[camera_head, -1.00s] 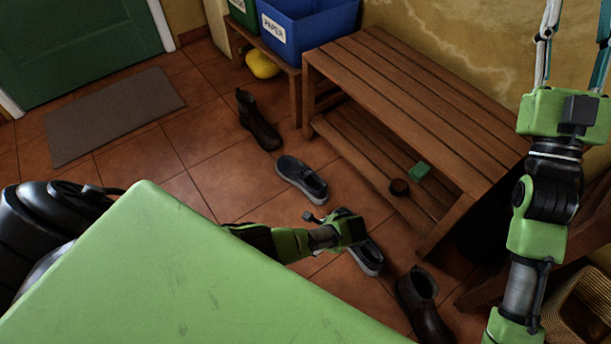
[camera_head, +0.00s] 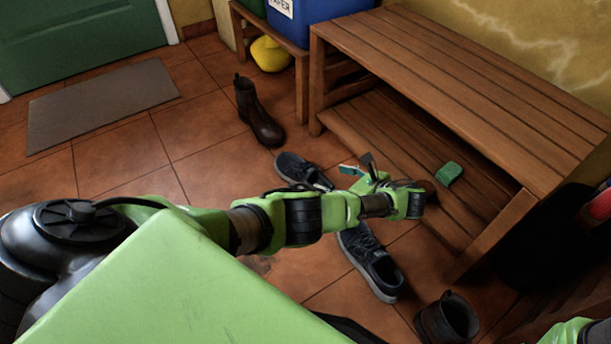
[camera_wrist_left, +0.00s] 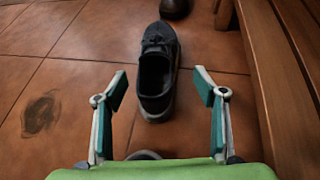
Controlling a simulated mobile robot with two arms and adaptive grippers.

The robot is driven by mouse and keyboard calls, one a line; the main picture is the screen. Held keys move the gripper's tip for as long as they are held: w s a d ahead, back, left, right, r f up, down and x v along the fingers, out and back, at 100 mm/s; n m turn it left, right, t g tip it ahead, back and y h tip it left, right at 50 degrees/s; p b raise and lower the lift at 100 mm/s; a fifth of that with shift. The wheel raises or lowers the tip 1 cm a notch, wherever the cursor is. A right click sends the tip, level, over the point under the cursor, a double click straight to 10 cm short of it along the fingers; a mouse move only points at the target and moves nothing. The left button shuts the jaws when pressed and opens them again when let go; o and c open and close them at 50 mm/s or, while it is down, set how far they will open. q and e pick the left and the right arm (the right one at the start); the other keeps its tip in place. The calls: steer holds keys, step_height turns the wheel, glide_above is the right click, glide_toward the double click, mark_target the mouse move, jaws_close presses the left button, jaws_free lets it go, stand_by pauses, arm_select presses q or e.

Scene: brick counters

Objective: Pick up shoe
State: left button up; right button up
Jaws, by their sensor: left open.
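Two dark sneakers lie on the tiled floor beside the bench: a far one (camera_head: 300,170) and a near one (camera_head: 370,262). My left gripper (camera_head: 362,168) is open above the floor by the far sneaker, between it and the bench in the picture. The left arm crosses the view and hides part of the floor. In the left wrist view, a dark sneaker (camera_wrist_left: 157,70) lies ahead, between the open teal-padded fingers and apart from them, its opening toward me. It appears to be the far one. My right gripper is out of view.
A brown boot (camera_head: 258,112) stands beyond the sneakers, and another boot (camera_head: 447,318) stands at the bottom right. A slatted wooden bench (camera_head: 450,90) with a lower shelf bounds the right side, with a green sponge (camera_head: 449,173) on the shelf.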

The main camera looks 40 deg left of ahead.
mark_target(309, 171)
arm_select(q)
steer(key=b+x, duration=0.2)
steer(key=x, duration=0.4)
steer(key=shift+b, duration=0.3)
steer(key=b+x, duration=0.3)
steer(key=shift+s+a+b, duration=0.1)
steer(key=shift+a+b, duration=0.2)
steer(key=shift+a, duration=0.15)
steer(key=shift+a+f+b, duration=0.25)
steer(key=shift+a+b, duration=0.25)
steer(key=shift+a, duration=0.15)
steer(key=c, duration=1.4)
